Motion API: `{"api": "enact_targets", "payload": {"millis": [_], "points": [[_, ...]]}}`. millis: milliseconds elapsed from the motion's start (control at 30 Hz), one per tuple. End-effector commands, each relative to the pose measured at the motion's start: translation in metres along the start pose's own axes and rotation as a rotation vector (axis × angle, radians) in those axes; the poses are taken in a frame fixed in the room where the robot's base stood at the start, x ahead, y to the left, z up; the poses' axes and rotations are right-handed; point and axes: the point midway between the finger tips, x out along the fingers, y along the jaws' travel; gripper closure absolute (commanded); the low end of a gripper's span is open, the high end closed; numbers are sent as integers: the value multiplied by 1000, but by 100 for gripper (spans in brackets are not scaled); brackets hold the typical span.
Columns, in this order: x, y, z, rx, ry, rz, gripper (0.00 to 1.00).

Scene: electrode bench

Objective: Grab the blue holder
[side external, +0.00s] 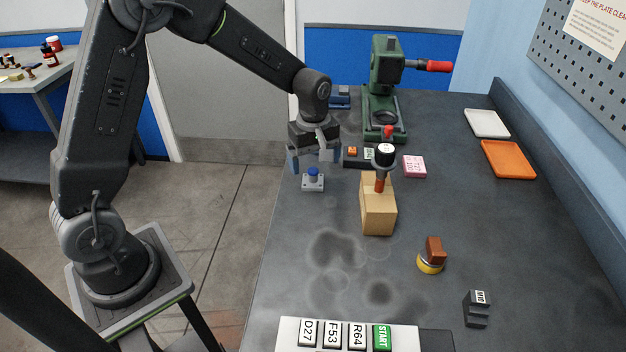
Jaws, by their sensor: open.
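Two small blue things show, and I cannot tell for sure which is the blue holder. A blue block-like piece (340,97) sits at the far left of the bench, beyond my gripper and left of the green press. A small pale grey-blue base with a round blue top (313,179) stands near the bench's left edge. My gripper (311,163) points down with its fingers apart, just behind and above that small base in the picture. I see nothing between the fingers. Whether it touches anything is unclear.
A green press (384,88) with a red handle stands at the back. Close right of my gripper are a dark block (357,163), a pink block (414,166) and a wooden block (378,212) with an upright tool. White (487,123) and orange (508,160) trays lie right.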

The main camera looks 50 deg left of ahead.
Motion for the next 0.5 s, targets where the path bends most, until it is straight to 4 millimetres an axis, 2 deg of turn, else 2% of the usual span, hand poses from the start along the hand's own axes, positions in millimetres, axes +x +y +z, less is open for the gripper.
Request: {"api": "enact_targets", "payload": {"millis": [300, 500], "points": [[42, -3, 0, 0, -1, -3, 10], [51, -3, 0, 0, 1, -1, 10]]}}
